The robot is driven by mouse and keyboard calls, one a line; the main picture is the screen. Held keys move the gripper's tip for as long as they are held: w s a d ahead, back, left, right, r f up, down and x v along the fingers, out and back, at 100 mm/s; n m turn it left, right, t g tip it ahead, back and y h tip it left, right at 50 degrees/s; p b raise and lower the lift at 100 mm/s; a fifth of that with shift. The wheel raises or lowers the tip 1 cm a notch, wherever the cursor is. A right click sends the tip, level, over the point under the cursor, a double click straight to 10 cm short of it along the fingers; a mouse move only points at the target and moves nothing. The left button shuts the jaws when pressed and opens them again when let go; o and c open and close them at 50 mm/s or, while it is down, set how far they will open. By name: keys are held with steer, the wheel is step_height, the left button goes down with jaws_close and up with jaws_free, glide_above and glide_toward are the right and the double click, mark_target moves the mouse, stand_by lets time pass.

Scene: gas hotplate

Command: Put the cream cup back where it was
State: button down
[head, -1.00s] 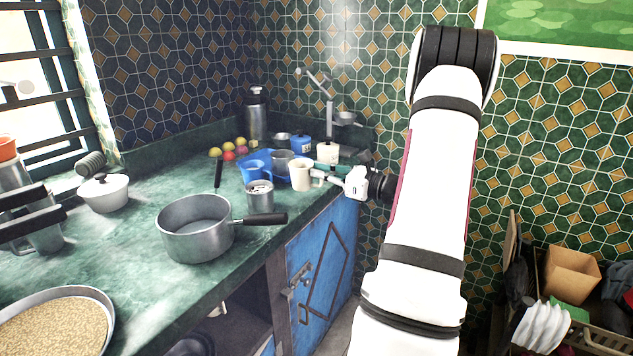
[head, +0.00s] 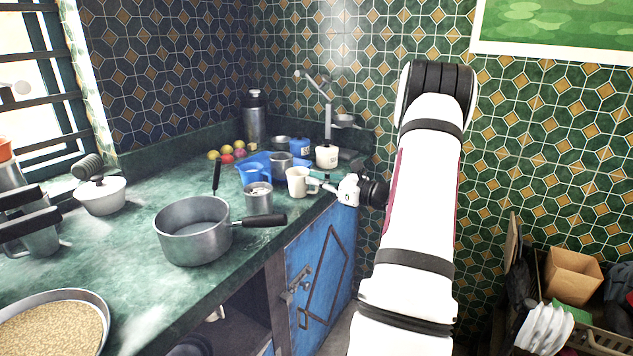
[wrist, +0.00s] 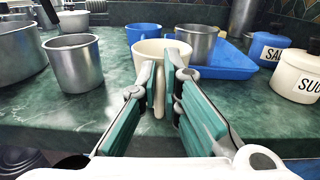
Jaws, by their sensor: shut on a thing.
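The cream cup (head: 298,183) is upright near the counter's front edge, in front of the blue tray. My gripper (head: 330,185) comes in from the right and is shut on the cup's handle. In the wrist view the green finger pads of my gripper (wrist: 161,98) pinch the handle, with the cream cup (wrist: 148,60) just beyond them. The cup looks at counter level; I cannot tell whether its base touches.
A metal tin (head: 259,196) stands close left of the cup. A blue mug (head: 253,173), a metal cup (head: 281,167) and the blue tray (wrist: 232,65) are behind. The sugar jar (wrist: 298,76) and salt jar (wrist: 268,48) stand right. A saucepan (head: 192,240) is further left.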

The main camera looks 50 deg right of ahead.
steer(key=c, duration=1.8)
jaws_free()
steer(key=shift+f, duration=0.1)
steer(key=shift+o, duration=0.2)
